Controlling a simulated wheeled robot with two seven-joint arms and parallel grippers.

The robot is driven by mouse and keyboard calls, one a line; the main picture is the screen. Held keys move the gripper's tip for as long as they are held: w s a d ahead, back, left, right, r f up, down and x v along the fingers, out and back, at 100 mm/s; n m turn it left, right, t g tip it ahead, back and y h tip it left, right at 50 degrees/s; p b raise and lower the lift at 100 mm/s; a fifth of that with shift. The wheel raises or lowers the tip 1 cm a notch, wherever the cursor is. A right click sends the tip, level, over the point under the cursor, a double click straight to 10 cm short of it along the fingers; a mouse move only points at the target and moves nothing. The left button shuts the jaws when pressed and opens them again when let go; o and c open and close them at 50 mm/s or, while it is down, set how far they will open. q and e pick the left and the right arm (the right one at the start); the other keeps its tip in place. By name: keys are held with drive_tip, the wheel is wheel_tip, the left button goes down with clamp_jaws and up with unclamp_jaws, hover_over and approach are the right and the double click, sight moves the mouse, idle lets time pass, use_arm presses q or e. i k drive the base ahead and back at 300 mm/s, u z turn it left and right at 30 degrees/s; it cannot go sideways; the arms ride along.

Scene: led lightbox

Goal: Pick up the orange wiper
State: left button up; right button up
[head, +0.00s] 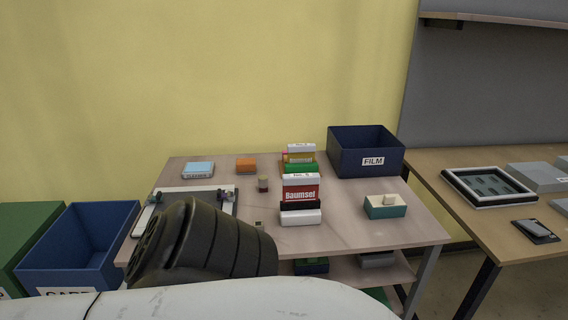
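A small orange block (246,165), which looks like the orange wiper, lies flat near the back edge of the table (350,222), left of the middle. It stands clear of the things around it. Neither of my grippers shows in the head view. A black ribbed part and a white rounded part, which look like my own arm, cover the front left of the table and the bottom of the picture.
A light blue box (198,169) lies left of the orange block, and a small jar (263,184) stands in front. A pale frame (148,212) lies at left.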

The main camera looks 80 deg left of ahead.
sight(244, 166)
drive_tip(key=k, duration=0.9)
drive_tip(key=u, duration=0.5)
